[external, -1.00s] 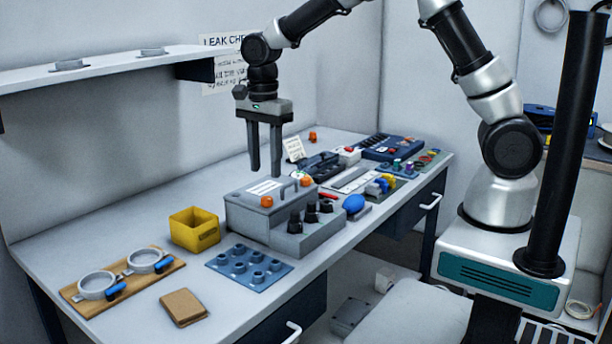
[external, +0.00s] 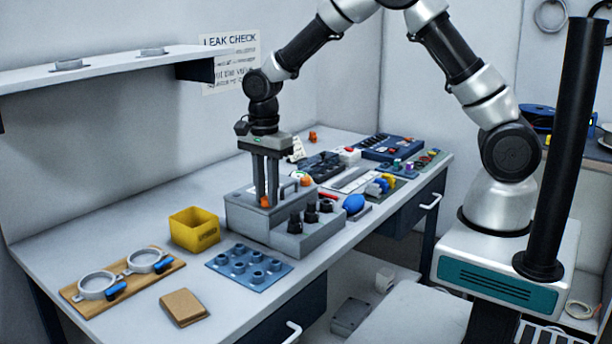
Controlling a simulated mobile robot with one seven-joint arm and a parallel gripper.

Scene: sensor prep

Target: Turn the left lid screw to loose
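The grey box (external: 238,212) stands mid-bench with a lid on top. The left lid screw (external: 265,202) is an orange knob on the lid, now partly hidden by my fingers. The other orange lid screw (external: 306,181) sits at the lid's right, beside a dark lid handle. My gripper (external: 266,204) points straight down, with its fingertips at the left screw, one to each side. A narrow gap shows between the fingers. I cannot tell whether they touch the screw.
Black knobs (external: 311,212) stand on the box's front step. A yellow bin (external: 194,230), a blue peg plate (external: 226,262) and a wooden board with rings (external: 70,292) lie to the left. Electronics and a blue bulb (external: 354,204) crowd the right. A shelf (external: 110,68) hangs at upper left.

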